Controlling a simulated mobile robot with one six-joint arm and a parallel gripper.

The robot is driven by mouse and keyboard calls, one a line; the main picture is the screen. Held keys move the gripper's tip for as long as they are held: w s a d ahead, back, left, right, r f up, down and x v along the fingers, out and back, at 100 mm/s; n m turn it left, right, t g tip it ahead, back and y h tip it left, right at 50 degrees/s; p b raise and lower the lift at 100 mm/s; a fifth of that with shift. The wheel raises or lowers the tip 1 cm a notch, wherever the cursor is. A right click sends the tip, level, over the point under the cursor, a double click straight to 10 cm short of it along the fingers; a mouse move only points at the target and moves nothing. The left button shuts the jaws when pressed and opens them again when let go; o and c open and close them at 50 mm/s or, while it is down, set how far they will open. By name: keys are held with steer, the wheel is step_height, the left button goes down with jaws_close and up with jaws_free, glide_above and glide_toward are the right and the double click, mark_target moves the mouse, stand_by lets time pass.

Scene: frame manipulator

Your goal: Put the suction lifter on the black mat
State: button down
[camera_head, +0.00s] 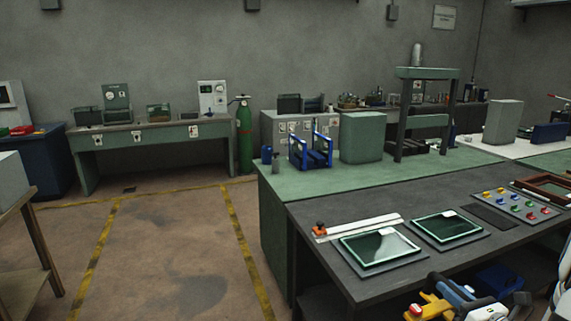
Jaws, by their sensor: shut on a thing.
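A flat black mat (492,217) lies on the dark grey bench top, between a glass pane and a panel of coloured knobs. It is bare. My gripper (440,303) is at the bottom right, low in front of the bench's near edge and well apart from the mat. It is shut on the suction lifter. Yellow and blue-grey parts crowd together there and the picture's lower edge cuts them off, so the lifter's outline and its cups cannot be made out clearly.
Two green-edged glass panes (380,246) (447,226) and a white rail with an orange block (320,230) lie left of the mat. The knob panel (515,205) and a brown frame (543,191) lie right. A green bench (280,185) with a blue rack (311,150) stands behind.

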steer(key=shift+s+a+f, duration=0.1)
steer(key=shift+s+a, duration=0.1)
steer(key=shift+a, duration=0.1)
steer(key=w+a+f+n+y, duration=0.1)
steer(key=w+a+f, duration=0.3)
steer(key=a+f, duration=0.5)
steer(key=w+a+f+g+y, duration=0.1)
steer(key=w+a+f, duration=0.3)
steer(key=a+f, duration=0.5)
steer(key=a, duration=0.5)
steer(key=shift+w+a+n+y, duration=0.2)
steer(key=shift+n+y, duration=0.1)
steer(key=shift+n, duration=0.1)
steer(key=shift+d, duration=0.2)
